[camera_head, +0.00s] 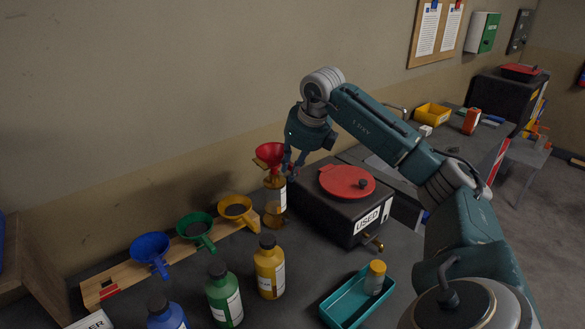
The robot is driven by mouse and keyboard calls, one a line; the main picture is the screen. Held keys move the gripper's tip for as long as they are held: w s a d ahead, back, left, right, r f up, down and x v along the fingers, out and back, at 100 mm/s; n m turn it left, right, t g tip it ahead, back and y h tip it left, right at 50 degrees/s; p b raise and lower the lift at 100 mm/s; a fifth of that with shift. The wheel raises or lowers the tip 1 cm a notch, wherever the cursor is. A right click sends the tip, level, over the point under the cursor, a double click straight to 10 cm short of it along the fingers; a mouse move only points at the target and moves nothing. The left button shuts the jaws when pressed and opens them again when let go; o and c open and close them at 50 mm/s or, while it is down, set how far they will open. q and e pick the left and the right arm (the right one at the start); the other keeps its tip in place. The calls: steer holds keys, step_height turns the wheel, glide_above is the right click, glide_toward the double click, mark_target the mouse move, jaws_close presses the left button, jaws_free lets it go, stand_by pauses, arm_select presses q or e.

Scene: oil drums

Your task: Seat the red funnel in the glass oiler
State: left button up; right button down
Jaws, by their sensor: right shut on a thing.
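The red funnel (270,154) is at the back edge of the bench, wide mouth up and a little tilted. My right gripper (291,166) is at its right side, shut on it; the fingers partly hide its lower part. The amber glass oiler (274,204), with a white label, stands upright directly below the funnel. The funnel's spout is at the oiler's mouth, but I cannot tell whether it is inside or just above. My left gripper is not in view.
A black box labelled USED (345,210) with a red lid stands close right. Blue (151,251), green (196,229) and yellow (236,208) funnels sit in a wooden rack on the left. Capped bottles and a teal tray (345,303) holding an orange-capped jar stand in front.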

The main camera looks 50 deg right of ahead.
steer(key=shift+f+b, duration=0.6)
steer(key=shift+f, duration=0.6)
stand_by(1.1)
steer(key=c, duration=1.5)
jaws_free()
steer(key=shift+r, duration=0.1)
steer(key=v, duration=1.1)
steer(key=shift+s+r, duration=0.2)
steer(key=shift+r, duration=0.15)
